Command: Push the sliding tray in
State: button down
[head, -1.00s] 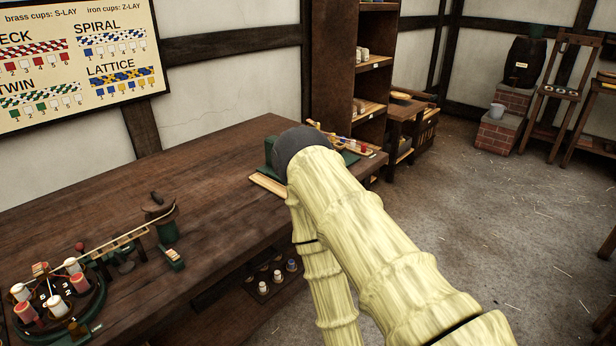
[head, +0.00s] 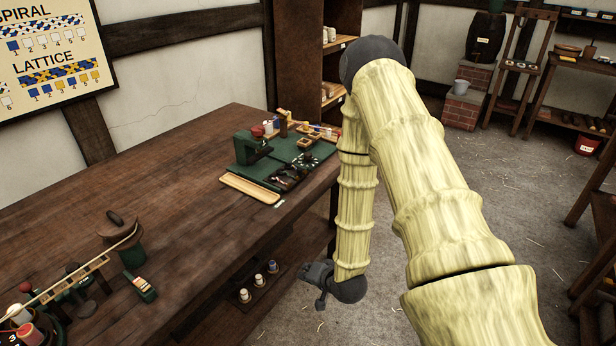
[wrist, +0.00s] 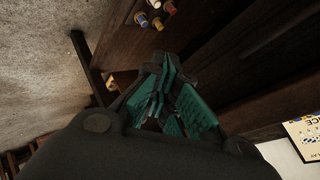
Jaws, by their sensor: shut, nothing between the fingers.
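A dark tray (head: 271,284) holding white-bodied bobbins, at least one blue-topped, shows below the workbench top near its front side. I cannot tell how far it stands out. The bobbins also show at the top of the wrist view, on dark wood. My gripper (head: 321,304) hangs low in front of the bench, to the right of the tray and apart from it. In the wrist view my gripper (wrist: 172,112) has its teal-padded fingers together with nothing held.
The workbench (head: 170,190) carries a green device (head: 252,148), a shallow wooden tray (head: 250,188) at its edge and a rope-making rig at left. Straw-strewn floor (head: 535,225) is open to the right. A dark shelf (head: 300,60) stands behind the bench.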

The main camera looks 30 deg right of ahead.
jog(key=w+d+r+m+t+h, duration=0.1)
jog(key=w+d+r+m+t, duration=0.3)
jog(key=d+r, duration=0.35)
jog(key=w+d+r+m+t+h, duration=0.1)
jog(key=w+d+r+m+t, duration=0.3)
jog(key=d+r, duration=0.4)
jog(key=p, duration=0.2)
send_near(288, 163)
jog(key=d, duration=0.3)
jog(key=shift+s+d+r+g, duration=0.1)
jog(key=shift+s+r+g, duration=0.1)
jog(key=shift+g, duration=0.1)
jog(key=w+b, duration=0.1)
jog(key=w, duration=0.1)
jog(key=w+a+b, duration=0.1)
jog(key=w, duration=0.1)
jog(key=w+a+b, duration=0.1)
jog(key=w, duration=0.1)
jog(key=shift+a+f, duration=0.15)
jog(key=shift+a, duration=0.05)
jog(key=shift+w+a, duration=0.1)
jog(key=shift+w, duration=0.15)
